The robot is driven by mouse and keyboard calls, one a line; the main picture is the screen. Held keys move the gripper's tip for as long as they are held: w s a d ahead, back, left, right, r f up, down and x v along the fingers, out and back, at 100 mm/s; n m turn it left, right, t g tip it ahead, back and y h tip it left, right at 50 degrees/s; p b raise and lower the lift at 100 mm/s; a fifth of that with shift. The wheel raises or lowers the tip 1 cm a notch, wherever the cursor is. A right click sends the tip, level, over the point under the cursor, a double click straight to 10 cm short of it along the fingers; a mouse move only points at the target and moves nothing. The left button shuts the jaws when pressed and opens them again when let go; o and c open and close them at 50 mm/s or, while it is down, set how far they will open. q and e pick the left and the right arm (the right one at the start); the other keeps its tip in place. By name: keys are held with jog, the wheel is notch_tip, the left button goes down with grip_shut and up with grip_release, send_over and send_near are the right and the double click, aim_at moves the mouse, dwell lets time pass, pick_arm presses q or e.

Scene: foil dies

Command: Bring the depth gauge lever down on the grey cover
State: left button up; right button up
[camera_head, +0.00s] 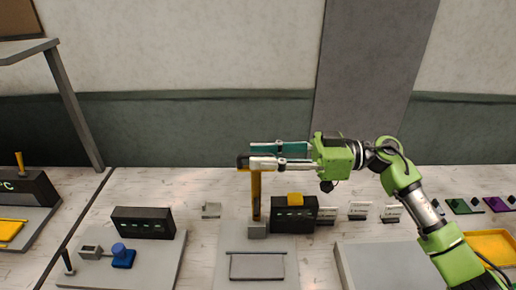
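The yellow depth gauge lever (256,195) stands upright on a small grey block (257,230) on the middle plate, beside a dark display box (295,222). A dark piece (242,161) shows at its top. My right gripper (251,156) reaches in from the right at the lever's top, its fingers level, one above the other. It overlaps the dark piece; whether it grips it is unclear. A flat grey rectangle (257,266), possibly the grey cover, lies in front of the lever's base. My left gripper is not in view.
A plate with a blue knob (119,249) and dark display (143,222) is on the left. Small label cards (358,211) stand right of the middle plate. A yellow tray (492,247) lies at the far right. An empty grey plate (385,266) lies below my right arm.

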jog(key=shift+a, duration=0.65)
grip_shut()
